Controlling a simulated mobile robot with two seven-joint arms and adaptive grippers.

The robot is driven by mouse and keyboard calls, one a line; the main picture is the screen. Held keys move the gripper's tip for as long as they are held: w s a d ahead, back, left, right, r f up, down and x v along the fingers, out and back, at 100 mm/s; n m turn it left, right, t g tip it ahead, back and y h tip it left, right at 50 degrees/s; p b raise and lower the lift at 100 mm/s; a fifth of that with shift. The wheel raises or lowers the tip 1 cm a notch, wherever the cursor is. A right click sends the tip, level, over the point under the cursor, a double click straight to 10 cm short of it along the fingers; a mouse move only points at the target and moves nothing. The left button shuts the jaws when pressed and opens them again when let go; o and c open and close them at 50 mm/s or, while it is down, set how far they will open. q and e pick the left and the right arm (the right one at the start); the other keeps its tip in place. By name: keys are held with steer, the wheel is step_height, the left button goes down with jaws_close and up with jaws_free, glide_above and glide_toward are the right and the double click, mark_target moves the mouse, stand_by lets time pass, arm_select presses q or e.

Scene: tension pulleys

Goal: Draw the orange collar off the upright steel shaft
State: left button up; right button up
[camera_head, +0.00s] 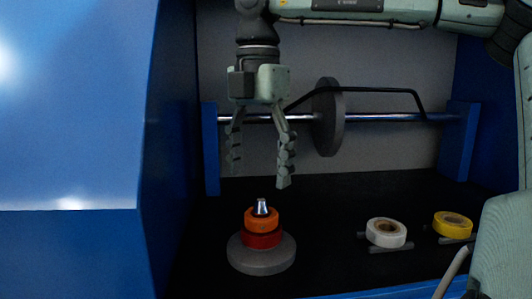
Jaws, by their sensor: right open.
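The orange collar (262,219) sits around the upright steel shaft (262,206), whose bright top sticks out above it. A red collar (262,240) lies directly under the orange one, above a round grey base (261,255). My right gripper (260,180) hangs pointing down above the shaft, with its fingers spread and nothing between them. Its fingertips are a little above the shaft's top and apart from the collar. My left gripper is not in view.
A white ring (386,233) and a yellow ring (453,225) rest on dark supports to the right. Behind, a grey disc (328,117) sits on a horizontal steel bar (385,117) between blue brackets. A blue panel (75,110) fills the left.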

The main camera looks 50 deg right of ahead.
mark_target(261, 199)
steer(key=shift+w+d+r, duration=0.15)
steer(key=shift+d, duration=0.3)
step_height(261, 199, down, 8)
steer(key=shift+r, duration=0.25)
steer(key=shift+r, duration=0.1)
steer(key=c, duration=1.2)
